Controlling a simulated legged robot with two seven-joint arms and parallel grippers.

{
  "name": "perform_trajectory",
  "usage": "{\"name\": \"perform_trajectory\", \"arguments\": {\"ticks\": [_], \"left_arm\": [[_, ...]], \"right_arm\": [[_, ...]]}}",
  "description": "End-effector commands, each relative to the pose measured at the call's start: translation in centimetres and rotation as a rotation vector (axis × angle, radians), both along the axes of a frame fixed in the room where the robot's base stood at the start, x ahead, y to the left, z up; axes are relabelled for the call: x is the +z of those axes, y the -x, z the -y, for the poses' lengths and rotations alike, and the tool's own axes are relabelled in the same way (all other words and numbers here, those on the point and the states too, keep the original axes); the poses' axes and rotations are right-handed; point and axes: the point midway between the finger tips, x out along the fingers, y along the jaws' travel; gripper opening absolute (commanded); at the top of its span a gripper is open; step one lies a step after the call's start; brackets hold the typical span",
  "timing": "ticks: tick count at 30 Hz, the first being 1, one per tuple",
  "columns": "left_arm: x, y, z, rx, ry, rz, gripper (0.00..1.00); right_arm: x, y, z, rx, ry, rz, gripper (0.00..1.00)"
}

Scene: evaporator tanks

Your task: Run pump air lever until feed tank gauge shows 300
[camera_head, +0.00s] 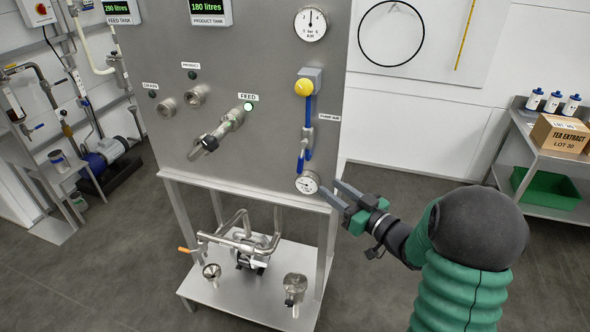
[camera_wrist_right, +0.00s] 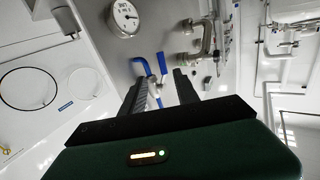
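The feed tank gauge (camera_head: 117,8) is a small display with green digits reading 290 litres, at the top left of the head view. The pump air lever (camera_head: 308,127) is a blue handle on the steel panel, beside the PUMP AIR label. It runs roughly upright below a yellow knob (camera_head: 303,87). Blue handle parts (camera_wrist_right: 162,63) also show near the fingertips in the right wrist view. My right gripper (camera_head: 327,186) is open and empty, below and right of the lever, by the lower dial. Its fingers also show in the wrist view (camera_wrist_right: 158,82). My left gripper is out of view.
The product tank display (camera_head: 208,8) reads 180 litres. An air dial (camera_head: 311,23) is above the lever and a second dial (camera_head: 307,182) below it. A shelf (camera_head: 560,160) with a box stands right.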

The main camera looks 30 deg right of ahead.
Motion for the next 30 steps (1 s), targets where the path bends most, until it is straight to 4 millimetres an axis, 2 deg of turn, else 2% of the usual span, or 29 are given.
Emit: {"name": "perform_trajectory", "arguments": {"ticks": [12,18,23,30], "left_arm": [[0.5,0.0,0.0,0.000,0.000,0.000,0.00],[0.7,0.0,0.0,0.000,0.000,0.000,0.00],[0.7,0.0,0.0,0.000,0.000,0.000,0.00],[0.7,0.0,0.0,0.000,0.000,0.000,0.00]], "right_arm": [[0.1,-10.4,-1.3,0.003,0.000,0.000,0.37],[0.1,-14.3,-1.7,0.000,0.001,-0.002,0.37],[0.1,-15.6,-1.9,-0.001,0.001,-0.001,0.37],[0.1,-15.7,-1.9,-0.002,0.001,-0.001,0.37]]}}
